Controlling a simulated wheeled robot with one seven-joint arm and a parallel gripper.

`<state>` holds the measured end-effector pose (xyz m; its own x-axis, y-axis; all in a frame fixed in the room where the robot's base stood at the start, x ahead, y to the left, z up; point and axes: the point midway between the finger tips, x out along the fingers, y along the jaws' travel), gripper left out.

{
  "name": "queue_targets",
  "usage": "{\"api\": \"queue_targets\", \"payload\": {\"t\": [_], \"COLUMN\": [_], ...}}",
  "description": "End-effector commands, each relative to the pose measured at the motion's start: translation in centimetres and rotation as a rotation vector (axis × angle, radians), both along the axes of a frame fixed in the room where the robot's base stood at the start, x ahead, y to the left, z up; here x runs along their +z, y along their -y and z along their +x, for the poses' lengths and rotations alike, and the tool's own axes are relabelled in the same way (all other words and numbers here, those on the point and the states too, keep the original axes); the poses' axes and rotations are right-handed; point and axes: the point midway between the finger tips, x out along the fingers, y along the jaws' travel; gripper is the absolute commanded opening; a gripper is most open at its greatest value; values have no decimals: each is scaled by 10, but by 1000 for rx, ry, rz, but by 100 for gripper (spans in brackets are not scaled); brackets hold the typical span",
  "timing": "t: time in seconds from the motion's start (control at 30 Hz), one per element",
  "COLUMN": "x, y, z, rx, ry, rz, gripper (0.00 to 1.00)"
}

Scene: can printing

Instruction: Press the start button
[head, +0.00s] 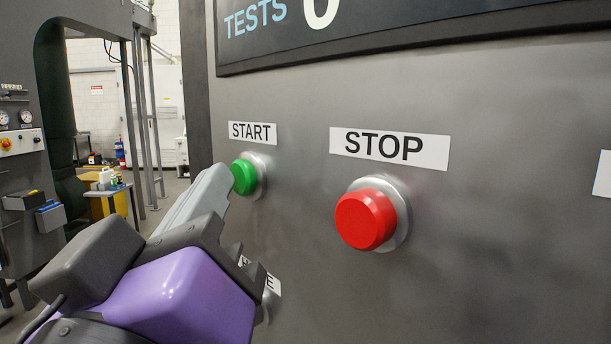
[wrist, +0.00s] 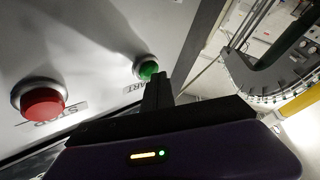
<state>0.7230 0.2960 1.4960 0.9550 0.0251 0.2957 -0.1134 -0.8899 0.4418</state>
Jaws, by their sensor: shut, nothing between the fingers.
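The green start button (head: 244,176) sits in a silver ring on the grey panel, below the START label (head: 252,132). My gripper (head: 222,178) is shut and empty, its fingertips right at the left side of the green button in the head view. In the wrist view the fingertips (wrist: 157,80) overlap the lower edge of the green button (wrist: 148,68). I cannot tell for sure whether they touch it. The fingers hide part of the button.
The red stop button (head: 366,219) sticks out to the right of the start button, under the STOP label (head: 390,148). Another label (head: 262,276), partly hidden by my gripper, is below the start button. A dark display (head: 400,30) is above. Machines stand at the left.

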Motion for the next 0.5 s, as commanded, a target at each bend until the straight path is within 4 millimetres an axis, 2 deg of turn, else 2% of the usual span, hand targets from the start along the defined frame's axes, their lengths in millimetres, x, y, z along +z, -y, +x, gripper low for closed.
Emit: {"api": "queue_targets", "payload": {"t": [0.5], "x": [0], "y": [5], "z": [5], "rx": [-3], "ry": [-1], "rz": [1], "gripper": [0]}}
